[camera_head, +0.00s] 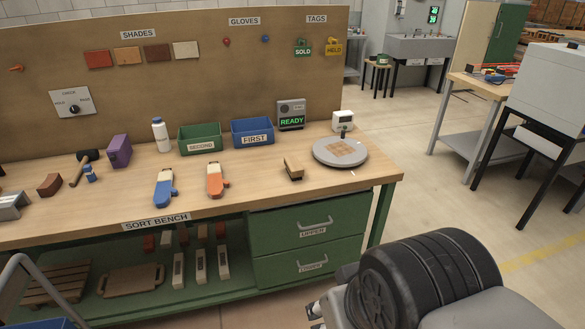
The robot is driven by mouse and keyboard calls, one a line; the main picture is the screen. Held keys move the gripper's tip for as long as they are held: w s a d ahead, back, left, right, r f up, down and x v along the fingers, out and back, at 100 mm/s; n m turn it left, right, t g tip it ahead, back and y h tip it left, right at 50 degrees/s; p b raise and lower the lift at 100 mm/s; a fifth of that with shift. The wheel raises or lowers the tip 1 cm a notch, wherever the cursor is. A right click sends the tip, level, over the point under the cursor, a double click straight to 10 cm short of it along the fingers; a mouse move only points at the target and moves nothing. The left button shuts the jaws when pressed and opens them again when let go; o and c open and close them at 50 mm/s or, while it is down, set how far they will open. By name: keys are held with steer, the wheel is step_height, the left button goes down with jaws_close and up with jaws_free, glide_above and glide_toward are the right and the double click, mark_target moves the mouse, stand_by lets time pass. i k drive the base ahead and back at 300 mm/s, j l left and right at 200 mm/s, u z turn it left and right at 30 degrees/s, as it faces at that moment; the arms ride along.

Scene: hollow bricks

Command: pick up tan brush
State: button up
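The tan brush (293,168) lies on the sort bench, left of the round grey turntable. It has a tan wooden block on top and a darker underside toward the bench. Nothing touches it, and there is bare wood around it. At the lower right, a dark ribbed part and a grey part of my own body show in front of the bench. Small pale metal pieces (316,311) stick out at their left and may be the end of my gripper. Its fingers are mostly hidden, and I cannot see whether they hold anything. They are low and well apart from the brush.
The turntable (340,150) stands right of the brush, with a small white device (343,121) behind. A green bin (200,138) and blue bin (252,132) stand behind. An orange-and-white tool (215,181) and blue-and-white tool (164,188) lie left. Drawers (308,243) are below.

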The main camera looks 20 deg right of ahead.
mark_target(295, 169)
steer(key=i+l+u, duration=0.2)
steer(key=i+l, duration=0.3)
steer(key=i, duration=0.15)
steer(key=i+l+u, duration=0.2)
steer(key=i+l, duration=0.4)
steer(key=i+l+u, duration=0.2)
steer(key=i+l, duration=0.35)
steer(key=l, duration=0.2)
